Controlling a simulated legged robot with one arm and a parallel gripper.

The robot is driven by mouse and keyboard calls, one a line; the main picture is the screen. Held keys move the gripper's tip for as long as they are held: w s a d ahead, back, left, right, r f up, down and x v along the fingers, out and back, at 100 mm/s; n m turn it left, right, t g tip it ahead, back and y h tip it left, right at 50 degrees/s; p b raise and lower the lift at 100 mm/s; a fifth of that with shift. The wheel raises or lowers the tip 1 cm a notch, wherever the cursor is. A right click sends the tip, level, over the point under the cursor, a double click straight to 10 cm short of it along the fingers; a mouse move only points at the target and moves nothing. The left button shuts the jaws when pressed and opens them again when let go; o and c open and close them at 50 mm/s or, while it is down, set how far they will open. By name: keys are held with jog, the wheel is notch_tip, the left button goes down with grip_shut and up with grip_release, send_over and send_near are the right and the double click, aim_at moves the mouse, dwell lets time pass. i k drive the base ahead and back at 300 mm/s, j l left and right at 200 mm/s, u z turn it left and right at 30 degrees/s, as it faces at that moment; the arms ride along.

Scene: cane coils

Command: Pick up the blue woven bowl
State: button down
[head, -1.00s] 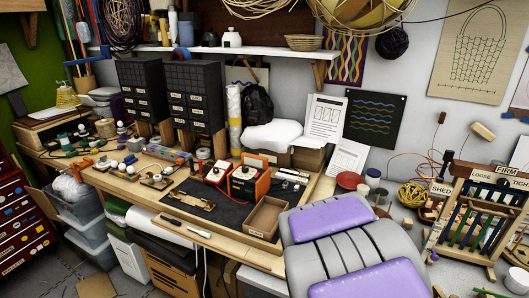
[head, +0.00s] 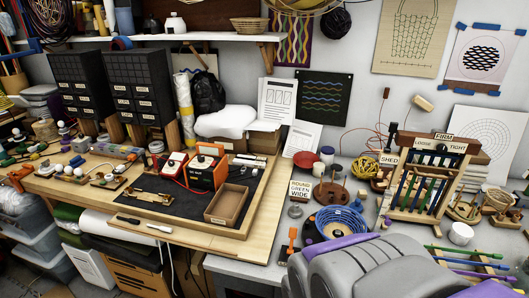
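The blue woven bowl (head: 341,220) sits on the light grey worktop right of the wooden bench, in the head view. My gripper's fingers are not in view.
An orange-handled tool (head: 291,243) lies left of the bowl. A sign reading "ROUND GREEN WIDE" (head: 301,190) and a brown round stand (head: 331,194) are behind it. A wooden rack (head: 428,183) stands to the right, with a white cup (head: 460,233) and coloured rods in front.

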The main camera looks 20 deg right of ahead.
aim_at(328, 228)
jog(key=z, duration=1)
